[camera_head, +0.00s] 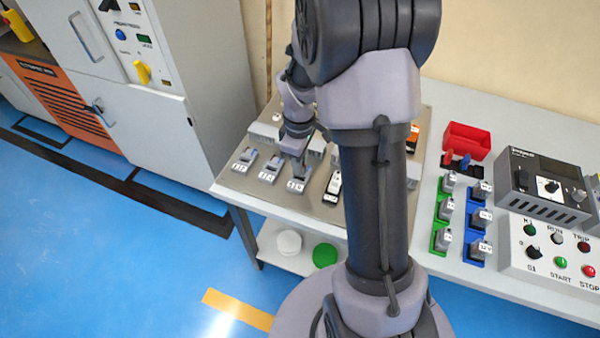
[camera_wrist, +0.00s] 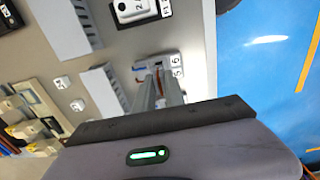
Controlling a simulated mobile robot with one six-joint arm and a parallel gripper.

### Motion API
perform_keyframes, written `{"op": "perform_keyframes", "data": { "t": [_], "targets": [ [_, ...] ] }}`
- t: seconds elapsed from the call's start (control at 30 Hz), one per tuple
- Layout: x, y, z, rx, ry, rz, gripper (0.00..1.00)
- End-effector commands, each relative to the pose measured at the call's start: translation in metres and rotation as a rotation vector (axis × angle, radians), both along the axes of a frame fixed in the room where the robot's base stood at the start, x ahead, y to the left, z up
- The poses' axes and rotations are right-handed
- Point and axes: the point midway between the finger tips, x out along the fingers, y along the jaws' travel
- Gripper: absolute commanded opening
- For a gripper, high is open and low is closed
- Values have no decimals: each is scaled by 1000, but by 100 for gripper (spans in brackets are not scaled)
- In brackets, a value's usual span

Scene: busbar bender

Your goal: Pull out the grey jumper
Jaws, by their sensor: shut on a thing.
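My gripper (camera_head: 298,168) points down at the third grey terminal block (camera_head: 296,186) from the left on the grey board. In the wrist view, my gripper's two fingers (camera_wrist: 160,88) are close together over a small grey block (camera_wrist: 168,66) with white number tags. They are shut on the grey jumper at this block. The jumper itself is mostly hidden by the fingers, and I cannot tell whether it is still seated.
Two more grey blocks (camera_head: 257,164) stand to the left, and a white block (camera_head: 333,186) to the right. A red bin (camera_head: 466,141), green and blue racks (camera_head: 440,232), a meter box (camera_head: 545,186) and a button panel (camera_head: 555,250) fill the table's right side.

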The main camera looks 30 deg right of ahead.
Motion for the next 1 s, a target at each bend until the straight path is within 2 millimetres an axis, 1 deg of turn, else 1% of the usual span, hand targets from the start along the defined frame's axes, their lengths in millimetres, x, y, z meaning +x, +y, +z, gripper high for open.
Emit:
{"op": "perform_keyframes", "data": {
  "t": [0.13, 0.2, 0.27, 0.5, 0.57, 1.0],
  "targets": [
    [0, 0, 0, 0, 0, 0, 0],
    [0, 0, 5, 0, 0, 0, 0],
    [0, 0, 12, 0, 0, 0, 0],
    [0, 0, 48, 0, -1, 0, 0],
    [0, 0, 53, 0, -1, 0, 0],
    [0, 2, 49, 0, 0, -8, 0]
  ]
}}
